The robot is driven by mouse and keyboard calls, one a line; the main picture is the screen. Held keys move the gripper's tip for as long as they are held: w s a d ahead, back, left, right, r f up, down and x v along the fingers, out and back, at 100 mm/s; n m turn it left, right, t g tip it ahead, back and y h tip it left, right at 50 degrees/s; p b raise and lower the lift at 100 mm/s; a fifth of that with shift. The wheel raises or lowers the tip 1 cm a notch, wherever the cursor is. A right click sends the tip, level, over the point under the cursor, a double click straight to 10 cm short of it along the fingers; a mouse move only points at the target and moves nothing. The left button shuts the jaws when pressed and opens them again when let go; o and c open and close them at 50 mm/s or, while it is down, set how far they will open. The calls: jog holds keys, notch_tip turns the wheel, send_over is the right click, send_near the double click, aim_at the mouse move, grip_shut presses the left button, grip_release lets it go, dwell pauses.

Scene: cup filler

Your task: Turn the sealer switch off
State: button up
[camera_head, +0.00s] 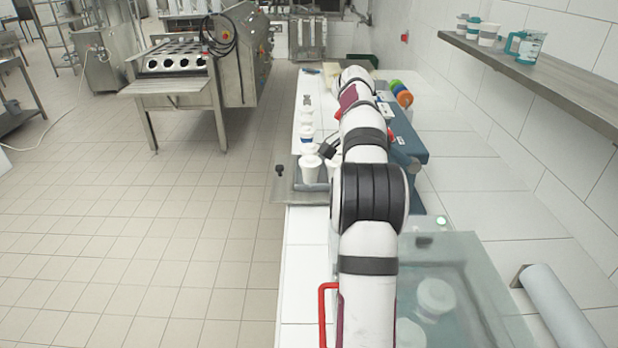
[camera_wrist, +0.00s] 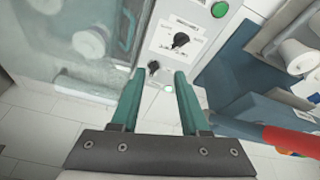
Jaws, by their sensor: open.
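In the wrist view a pale control panel (camera_wrist: 172,58) carries a small black switch (camera_wrist: 153,68) and a larger black rotary knob (camera_wrist: 180,42) on a printed label. I cannot read which one is the sealer switch. A small green light (camera_wrist: 169,88) glows below the small switch. My gripper (camera_wrist: 158,72) is open and empty, its two teal fingers pointing at the panel. The small switch appears between the fingertips; no contact shows. The larger knob lies beyond the right fingertip. In the head view my arm hides the gripper and most of the panel.
A green button (camera_wrist: 219,9) sits higher on the panel. A clear-covered box (camera_head: 465,290) with white cups stands beside it. A blue machine (camera_head: 412,150) and a red bar (camera_wrist: 292,140) are nearby. White cups (camera_head: 311,170) line the counter's left side.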

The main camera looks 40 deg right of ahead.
jog(key=s+d+f+m+g, duration=0.1)
jog(key=s+d+f+m, duration=0.2)
jog(key=s+d, duration=0.35)
jog(key=x, duration=0.5)
jog(key=w+d+x, duration=0.1)
jog(key=x, duration=0.8)
jog(key=shift+w+d+f, duration=0.15)
jog(key=shift+d+f, duration=0.2)
grip_shut()
